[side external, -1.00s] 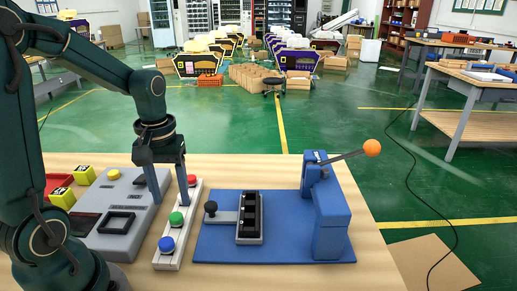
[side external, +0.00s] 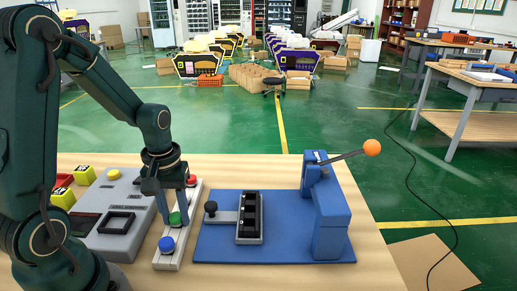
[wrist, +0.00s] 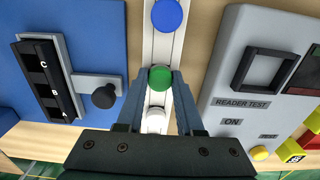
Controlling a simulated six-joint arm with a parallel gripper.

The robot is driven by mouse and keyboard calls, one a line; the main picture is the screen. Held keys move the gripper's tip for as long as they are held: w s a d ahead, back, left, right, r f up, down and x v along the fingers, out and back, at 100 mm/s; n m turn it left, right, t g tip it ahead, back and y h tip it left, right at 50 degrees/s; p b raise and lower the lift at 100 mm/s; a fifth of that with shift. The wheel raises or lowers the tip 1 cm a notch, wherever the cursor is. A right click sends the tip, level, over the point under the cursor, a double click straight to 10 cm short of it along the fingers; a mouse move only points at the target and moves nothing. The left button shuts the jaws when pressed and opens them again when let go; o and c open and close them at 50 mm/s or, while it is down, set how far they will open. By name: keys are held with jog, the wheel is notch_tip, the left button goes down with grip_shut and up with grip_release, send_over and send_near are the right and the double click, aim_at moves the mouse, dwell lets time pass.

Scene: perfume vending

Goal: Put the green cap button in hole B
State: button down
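The green cap button (side external: 175,218) stands on a pale strip (side external: 167,264) between the blue cap (side external: 167,244) and the red cap (side external: 192,180). My gripper (side external: 177,221) is lowered over it, with one finger on each side. In the wrist view, the green cap (wrist: 160,77) fills the gap between my fingertips (wrist: 160,80), which appear shut on it. It still sits at the strip. The dark holder (side external: 238,240) on the blue base has three holes marked C, B and A. Hole B (wrist: 40,80) is the middle one and looks empty.
The holder's black-knobbed slide (side external: 211,209) is left of it on the blue base (side external: 280,240). A blue press (side external: 331,215) with an orange-tipped lever stands right. The grey reader tester (side external: 115,195) lies left of the strip. A white cap (wrist: 154,122) shows in the wrist view.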

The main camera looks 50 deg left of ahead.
aim_at(176, 216)
dwell(0.5)
jog(key=shift+r, duration=2.5)
